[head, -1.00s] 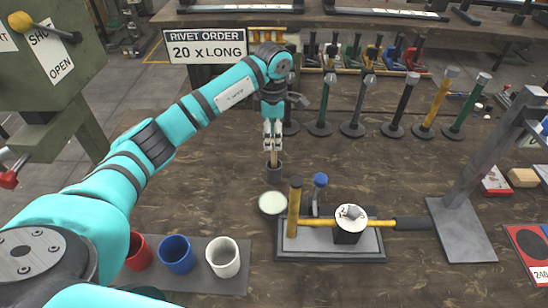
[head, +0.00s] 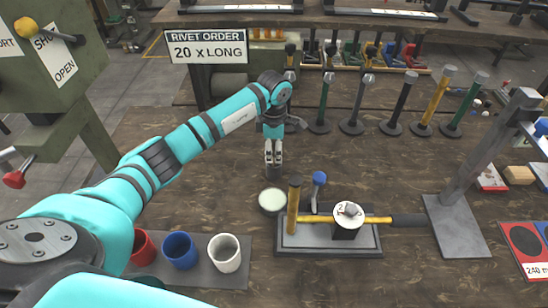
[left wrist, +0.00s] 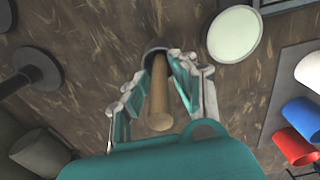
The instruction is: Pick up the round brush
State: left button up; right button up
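The round brush shows in the left wrist view as a light wooden handle (left wrist: 158,95) rising out of a dark round cup or head (left wrist: 155,52). In the head view only that dark grey cylinder (head: 272,172) shows on the bench, with the handle hidden by my gripper. My left gripper (head: 273,156) points down right above the cylinder. In the left wrist view its fingers (left wrist: 160,75) stand on both sides of the handle, with small gaps, so it looks open around it. My right gripper is not in view.
A round pale-topped tin (head: 271,201) stands close in front. Red, blue and white cups (head: 224,254) stand at front left. Several upright stamps (head: 352,110) line the back. Bare bench lies left of the cylinder.

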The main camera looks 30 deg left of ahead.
pick_arm(q)
grip_shut()
jog(key=shift+r, duration=0.1)
notch_tip(320, 180, up, 8)
jog(key=shift+w+r+b, duration=0.1)
jog(key=shift+r+b, duration=0.1)
jog(key=shift+b, duration=0.9)
jog(key=shift+r, duration=0.7)
